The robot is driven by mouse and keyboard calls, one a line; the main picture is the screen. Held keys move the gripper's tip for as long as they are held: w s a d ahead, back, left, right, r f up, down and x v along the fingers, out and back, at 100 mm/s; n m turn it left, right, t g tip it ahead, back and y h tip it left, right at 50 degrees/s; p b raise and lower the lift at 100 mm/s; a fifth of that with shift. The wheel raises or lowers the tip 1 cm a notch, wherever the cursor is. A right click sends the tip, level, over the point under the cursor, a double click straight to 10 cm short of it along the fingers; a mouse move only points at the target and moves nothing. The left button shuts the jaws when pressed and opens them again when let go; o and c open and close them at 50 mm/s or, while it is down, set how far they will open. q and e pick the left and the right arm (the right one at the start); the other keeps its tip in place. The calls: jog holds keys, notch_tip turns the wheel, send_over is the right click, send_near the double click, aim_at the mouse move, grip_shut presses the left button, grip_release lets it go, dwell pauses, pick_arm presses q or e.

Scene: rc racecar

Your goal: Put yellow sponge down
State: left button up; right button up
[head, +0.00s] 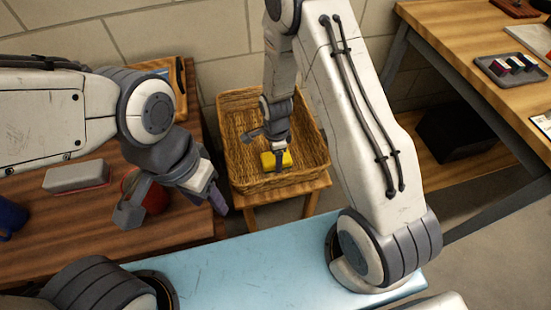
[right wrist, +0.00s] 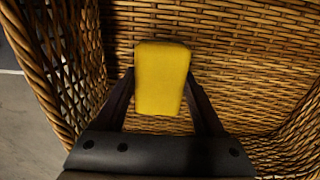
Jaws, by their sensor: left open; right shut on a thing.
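The yellow sponge (head: 268,161) is inside the wicker basket (head: 318,150), near its front side in the head view. My right gripper (head: 277,154) reaches down into the basket and is shut on the sponge. In the right wrist view the sponge (right wrist: 161,78) sits between the two dark fingers, with wicker behind it. I cannot tell whether the sponge touches the basket floor. My left gripper (head: 172,206) is open and empty above the wooden table at the left.
The basket stands on a small wooden stand (head: 258,196). A grey and red block (head: 77,177), a red cup (head: 155,196) and a blue mug (head: 10,217) are on the left table (head: 60,245). A desk with a dark tray (head: 510,71) is at the right.

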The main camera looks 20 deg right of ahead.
jog(key=shift+f, duration=0.15)
jog(key=o, duration=1.3)
